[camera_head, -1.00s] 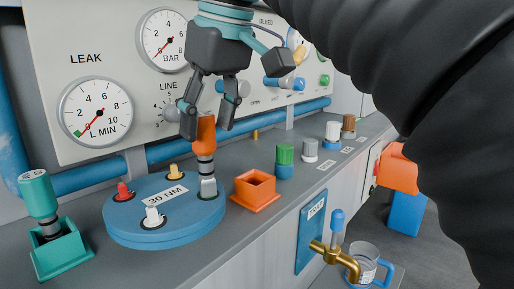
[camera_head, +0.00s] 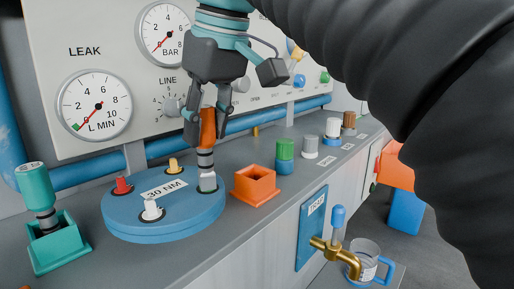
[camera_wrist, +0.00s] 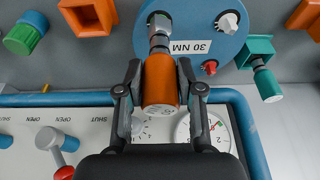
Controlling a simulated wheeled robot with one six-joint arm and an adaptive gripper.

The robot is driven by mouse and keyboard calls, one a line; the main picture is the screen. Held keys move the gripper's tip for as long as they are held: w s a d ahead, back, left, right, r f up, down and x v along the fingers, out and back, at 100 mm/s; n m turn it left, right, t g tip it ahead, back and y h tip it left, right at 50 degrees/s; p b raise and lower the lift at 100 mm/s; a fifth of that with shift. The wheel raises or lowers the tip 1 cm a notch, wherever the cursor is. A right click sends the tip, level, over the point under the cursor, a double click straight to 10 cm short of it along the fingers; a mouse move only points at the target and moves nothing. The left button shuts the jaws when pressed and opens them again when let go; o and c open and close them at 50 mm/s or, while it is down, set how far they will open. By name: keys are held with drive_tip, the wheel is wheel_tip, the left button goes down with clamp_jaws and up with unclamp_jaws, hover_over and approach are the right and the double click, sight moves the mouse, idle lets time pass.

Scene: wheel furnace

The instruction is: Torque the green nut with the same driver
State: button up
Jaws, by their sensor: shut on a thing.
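My gripper (camera_head: 206,128) is shut on the orange driver (camera_head: 207,130), one finger on each side of its handle. The driver is upright, with its grey socket pointing down over the right side of the blue disc (camera_head: 130,222) marked 30 NM. A bit of the green nut (camera_wrist: 151,17) shows at the socket's end in the wrist view. The socket hides most of the nut, so I cannot tell whether it is fully seated. Red (camera_head: 122,186), yellow (camera_head: 174,166) and white (camera_head: 151,210) nuts sit elsewhere on the disc.
A teal driver (camera_head: 38,188) stands in a teal holder (camera_head: 58,247) at the left. An empty orange holder (camera_head: 256,187) is right of the disc. Green (camera_head: 284,149) and grey (camera_head: 310,147) capped pieces stand farther right. The gauge panel (camera_head: 125,25) rises behind.

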sight(205, 107)
clamp_jaws()
drive_tip(key=shift+r+p, duration=0.85)
drive_tip(key=shift+p, duration=0.15)
idle(0.4)
drive_tip(key=shift+r+p, duration=1.35)
drive_tip(key=shift+p, duration=0.05)
drive_tip(key=shift+r+p, duration=0.4)
drive_tip(key=shift+r, duration=1.7)
drive_tip(key=shift+s, duration=0.1)
